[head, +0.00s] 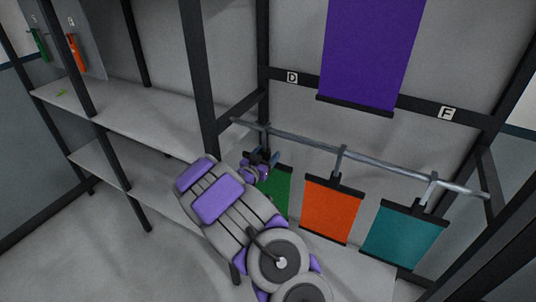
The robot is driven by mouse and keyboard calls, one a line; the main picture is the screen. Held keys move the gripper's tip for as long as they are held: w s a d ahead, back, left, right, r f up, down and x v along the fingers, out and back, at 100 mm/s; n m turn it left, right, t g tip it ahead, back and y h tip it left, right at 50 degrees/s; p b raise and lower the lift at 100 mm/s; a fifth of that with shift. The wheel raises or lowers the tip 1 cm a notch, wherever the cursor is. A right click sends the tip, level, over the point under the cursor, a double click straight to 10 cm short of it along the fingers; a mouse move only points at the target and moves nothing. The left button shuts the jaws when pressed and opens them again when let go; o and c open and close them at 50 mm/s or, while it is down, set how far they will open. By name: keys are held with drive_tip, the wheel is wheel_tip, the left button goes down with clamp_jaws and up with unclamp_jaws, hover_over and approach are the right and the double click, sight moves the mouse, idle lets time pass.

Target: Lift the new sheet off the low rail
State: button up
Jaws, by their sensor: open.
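The low rail (345,150) is a grey bar running from centre left to the right. A green sheet (277,190), an orange sheet (331,209) and a teal sheet (403,235) hang below it. The orange and teal sheets hang from dark top bars with hooks over the rail. The view does not show which sheet is the new one. My gripper (266,158) is open at the rail's left end, by the green sheet's top. My gripper and arm hide the green sheet's left part and its hook. Whether the fingers touch anything cannot be told.
A large purple sheet (368,50) hangs above the rail, between labels D (292,77) and F (447,113). A dark upright post (198,65) stands left of my gripper. Mostly bare grey shelves (135,125) are at left. Small green and orange items hang top left.

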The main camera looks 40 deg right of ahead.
drive_tip(key=shift+x, duration=0.8)
drive_tip(key=shift+c, duration=0.5)
drive_tip(key=c, duration=1.1)
drive_tip(key=shift+r, duration=0.15)
drive_tip(key=shift+r+p, duration=0.55)
drive_tip(key=shift+r, duration=0.45)
drive_tip(key=shift+a, duration=0.15)
